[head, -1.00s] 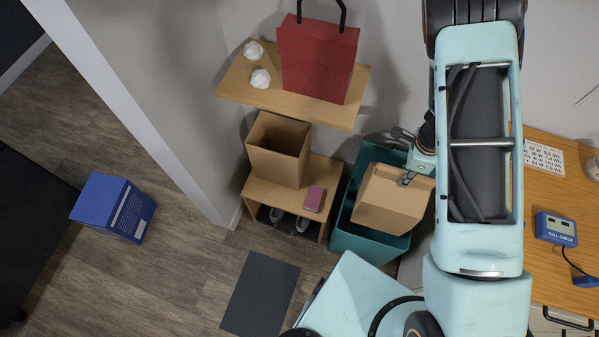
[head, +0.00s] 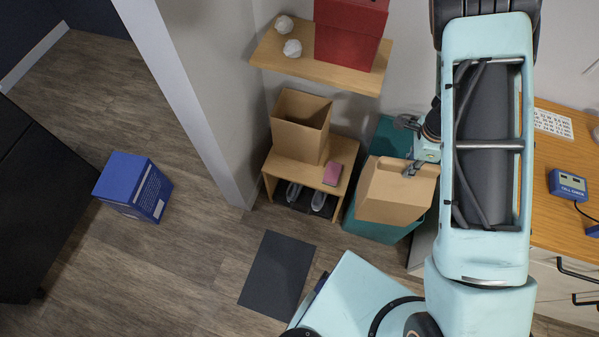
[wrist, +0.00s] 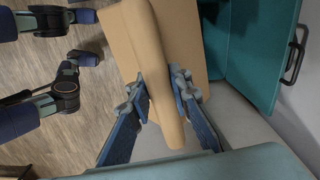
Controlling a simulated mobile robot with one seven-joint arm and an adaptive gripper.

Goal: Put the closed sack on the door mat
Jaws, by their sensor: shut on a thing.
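A closed brown paper sack (head: 395,192) with a folded top hangs from my gripper (head: 411,147) in the head view, in front of the teal bin. In the wrist view my gripper (wrist: 165,100) is shut on the rolled top of the sack (wrist: 150,50), with one finger on each side. The dark grey door mat (head: 277,274) lies bare on the floor, to the left of and below the sack. The sack is apart from the mat.
An open brown box-like bag (head: 300,125) and a pink book (head: 333,173) stand on a small bench with shoes beneath. The teal bin (head: 386,135) is behind the sack. A blue box (head: 133,186) stands on the floor at left.

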